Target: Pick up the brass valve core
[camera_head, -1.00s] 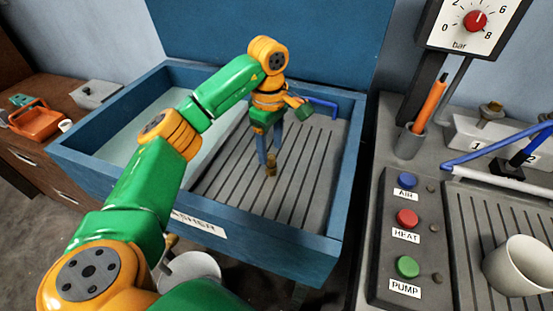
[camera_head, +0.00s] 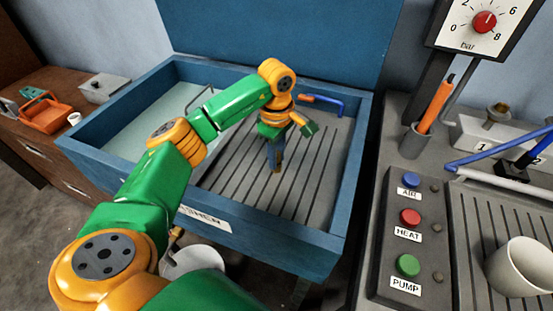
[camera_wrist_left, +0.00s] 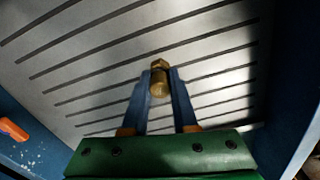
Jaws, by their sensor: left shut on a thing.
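The brass valve core (camera_wrist_left: 159,80) is between the blue fingertips of my left gripper (camera_wrist_left: 160,88) in the left wrist view. The gripper is shut on it. In the head view my left gripper (camera_head: 275,155) points down over the grooved grey floor of the blue washer basin, and the valve core (camera_head: 278,168) shows as a small brown-gold bit at the fingertips. I cannot tell whether its lower end touches the floor. My right gripper is not in view.
The blue washer walls (camera_head: 357,160) surround the grooved floor (camera_head: 310,185). A blue hooked tool with an orange part (camera_head: 325,100) lies at the basin's back right. A button panel (camera_head: 405,230) and a white cup (camera_head: 518,268) stand to the right.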

